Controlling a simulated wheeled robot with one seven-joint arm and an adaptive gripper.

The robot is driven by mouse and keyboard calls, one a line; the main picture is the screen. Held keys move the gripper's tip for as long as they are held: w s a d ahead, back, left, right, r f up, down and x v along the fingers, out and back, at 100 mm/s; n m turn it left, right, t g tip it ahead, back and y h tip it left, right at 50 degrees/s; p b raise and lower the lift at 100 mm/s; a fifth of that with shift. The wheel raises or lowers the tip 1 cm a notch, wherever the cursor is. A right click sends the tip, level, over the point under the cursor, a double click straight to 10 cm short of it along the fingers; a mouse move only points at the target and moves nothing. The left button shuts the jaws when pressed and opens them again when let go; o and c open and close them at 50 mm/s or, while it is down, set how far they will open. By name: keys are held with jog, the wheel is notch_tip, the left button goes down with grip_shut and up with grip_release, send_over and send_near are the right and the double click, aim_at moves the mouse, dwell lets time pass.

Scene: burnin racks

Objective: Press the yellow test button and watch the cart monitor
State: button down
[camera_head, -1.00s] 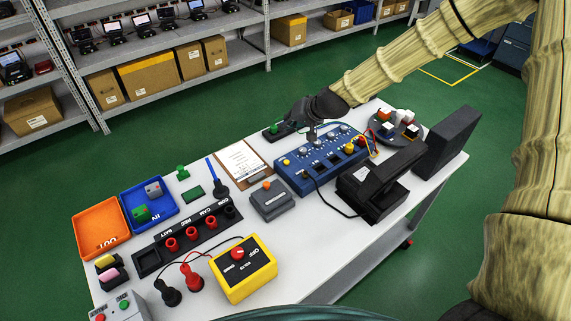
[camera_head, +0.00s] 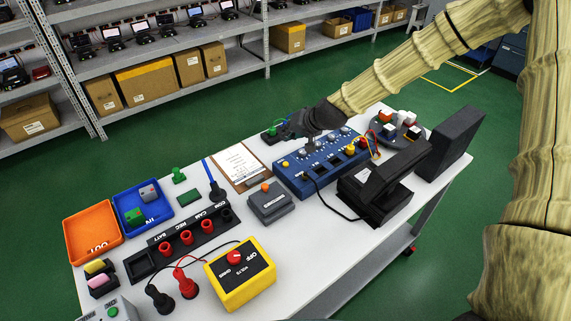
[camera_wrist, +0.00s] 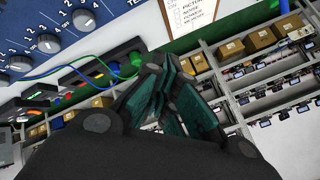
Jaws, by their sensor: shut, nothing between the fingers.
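The blue test box (camera_head: 320,165) with grey knobs stands toward the back of the white cart. A small yellow button (camera_head: 285,164) is at its left end, and a larger yellow knob (camera_head: 350,150) is at its front right. I cannot read which is labelled test. A tall dark panel (camera_head: 452,142), likely the monitor, stands at the right end; its screen is not visible.
A clipboard (camera_head: 240,165), grey box with orange button (camera_head: 268,203), black device (camera_head: 380,192) and round tray of blocks (camera_head: 412,133) surround the box. A yellow meter (camera_head: 240,275) and orange tray (camera_head: 72,250) are nearer. Shelves stand behind across green floor.

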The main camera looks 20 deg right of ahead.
aim_at(288, 163)
jog(key=shift+f+b, duration=2.9)
jog(key=shift+f, duration=1.4)
jog(key=shift+f, duration=0.1)
jog(key=shift+f+b, duration=0.3)
jog(key=shift+f+b, duration=0.35)
jog(key=shift+f, duration=0.1)
jog(key=shift+r+p, duration=0.6)
jog(key=shift+r, duration=0.3)
jog(key=shift+r+p, duration=1.65)
jog(key=shift+r, duration=0.85)
